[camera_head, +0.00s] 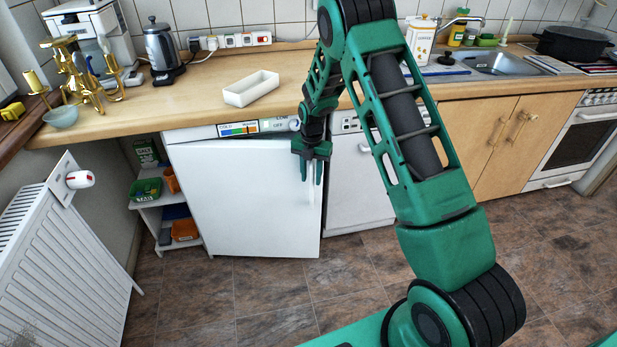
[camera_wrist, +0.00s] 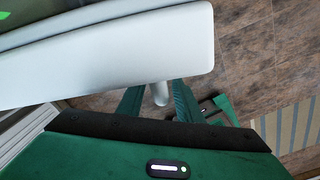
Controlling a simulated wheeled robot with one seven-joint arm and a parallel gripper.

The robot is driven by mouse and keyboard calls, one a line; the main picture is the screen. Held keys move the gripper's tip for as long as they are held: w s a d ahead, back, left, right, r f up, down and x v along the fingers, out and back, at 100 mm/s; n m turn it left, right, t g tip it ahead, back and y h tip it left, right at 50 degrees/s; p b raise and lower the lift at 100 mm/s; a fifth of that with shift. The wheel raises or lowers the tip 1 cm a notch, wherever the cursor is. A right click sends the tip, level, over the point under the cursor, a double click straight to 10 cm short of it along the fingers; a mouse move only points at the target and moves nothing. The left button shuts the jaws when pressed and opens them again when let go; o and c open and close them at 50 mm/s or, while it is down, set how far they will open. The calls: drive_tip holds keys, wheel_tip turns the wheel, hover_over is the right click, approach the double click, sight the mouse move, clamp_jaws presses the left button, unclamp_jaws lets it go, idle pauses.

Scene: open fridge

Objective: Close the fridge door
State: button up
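The white fridge door (camera_head: 245,200) is under the counter in the head view. It stands slightly ajar, its right edge out from the cabinet. In the wrist view the door's thick top edge (camera_wrist: 150,50) crosses the upper part. A light vertical handle (camera_wrist: 160,94) is near the door's right side. My gripper (camera_head: 311,180) points down at the door's upper right. In the wrist view its two green fingers (camera_wrist: 160,98) are apart, one on each side of the handle. Whether they touch it is hard to tell. The fridge inside is mostly hidden behind the door.
A white appliance (camera_head: 358,180) stands right of the fridge. A small shelf (camera_head: 150,215) with boxes is left of it, and a radiator (camera_head: 70,260) stands further left. The counter (camera_head: 190,98) above holds a white tray (camera_head: 251,88). The tiled floor (camera_head: 260,295) in front is clear.

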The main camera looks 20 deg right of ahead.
wheel_tip(320, 180, up, 11)
drive_tip(key=shift+f, duration=0.1)
idle(0.4)
